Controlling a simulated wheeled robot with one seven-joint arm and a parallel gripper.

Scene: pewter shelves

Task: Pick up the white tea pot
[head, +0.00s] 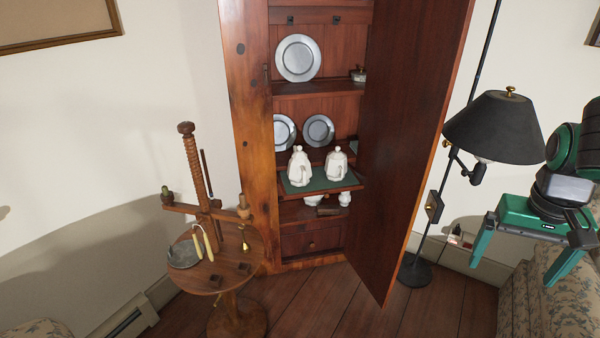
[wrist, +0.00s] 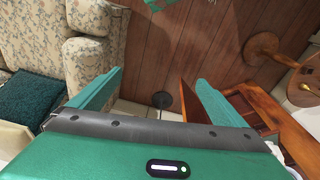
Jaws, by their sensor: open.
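Two white tea pots stand side by side on a green mat (head: 322,186) on a shelf of the open wooden cabinet in the head view. The left tea pot (head: 299,168) is slightly nearer the front; the right tea pot (head: 336,163) is beside it. Which one the task means cannot be told. My gripper (head: 516,262) is at the far right of the head view, well away from the cabinet. It is open and empty. In the wrist view my gripper (wrist: 158,92) has its fingers spread, with no tea pot visible.
The open cabinet door (head: 410,140) stands between my gripper and the tea pots. A floor lamp (head: 495,127) is beside the door. A round wooden stand (head: 235,277) is left of the cabinet. A patterned sofa (head: 545,295) is at right. Plates (head: 298,58) stand on upper shelves.

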